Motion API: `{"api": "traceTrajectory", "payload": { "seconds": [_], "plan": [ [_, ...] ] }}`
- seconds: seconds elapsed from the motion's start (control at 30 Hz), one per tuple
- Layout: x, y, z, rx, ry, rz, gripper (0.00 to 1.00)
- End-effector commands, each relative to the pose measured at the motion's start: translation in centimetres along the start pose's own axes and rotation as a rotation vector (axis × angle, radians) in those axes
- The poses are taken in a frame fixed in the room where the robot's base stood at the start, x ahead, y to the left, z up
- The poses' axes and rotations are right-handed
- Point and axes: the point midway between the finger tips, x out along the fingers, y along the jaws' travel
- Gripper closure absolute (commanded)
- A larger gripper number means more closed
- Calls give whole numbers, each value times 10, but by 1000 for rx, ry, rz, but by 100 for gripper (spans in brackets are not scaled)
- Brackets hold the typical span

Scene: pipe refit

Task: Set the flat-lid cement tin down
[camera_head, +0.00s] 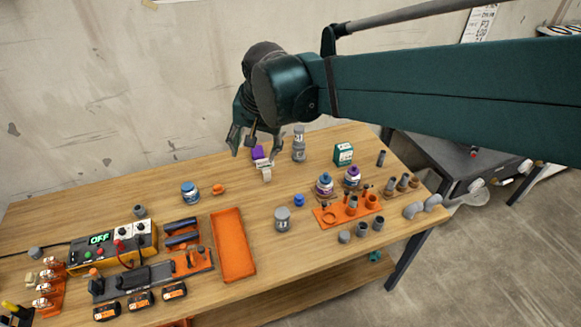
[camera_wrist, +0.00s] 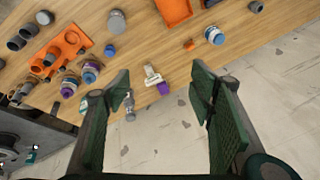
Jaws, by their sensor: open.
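My gripper (camera_head: 256,152) is open and empty, above the back of the wooden table; its two spread fingers show in the wrist view (camera_wrist: 160,92). I cannot tell for sure which container is the flat-lid cement tin. A grey-topped tin (camera_head: 282,220) stands upright mid-table, also in the wrist view (camera_wrist: 116,22). A blue-topped tin (camera_head: 190,192) stands upright further left, also in the wrist view (camera_wrist: 214,36). Two more tins, one blue-topped (camera_head: 324,185) and one purple-topped (camera_head: 352,177), stand at the right. No tin is between the fingers.
A purple-and-white item (camera_head: 262,163) lies below my gripper. A grey bottle (camera_head: 299,143) and a green box (camera_head: 343,154) stand to its right. An orange fittings rack (camera_head: 330,216) is at the right. An orange tray (camera_head: 232,245) is front left. Bare wood shows around the grey-topped tin.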

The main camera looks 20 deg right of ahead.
Motion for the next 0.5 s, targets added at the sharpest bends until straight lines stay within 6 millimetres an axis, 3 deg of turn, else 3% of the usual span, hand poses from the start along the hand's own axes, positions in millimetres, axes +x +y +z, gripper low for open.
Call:
{"api": "traceTrajectory", "payload": {
  "seconds": [0.5],
  "plan": [
    [-36, 78, 49, -237, 102, -28, 46]
  ]
}}
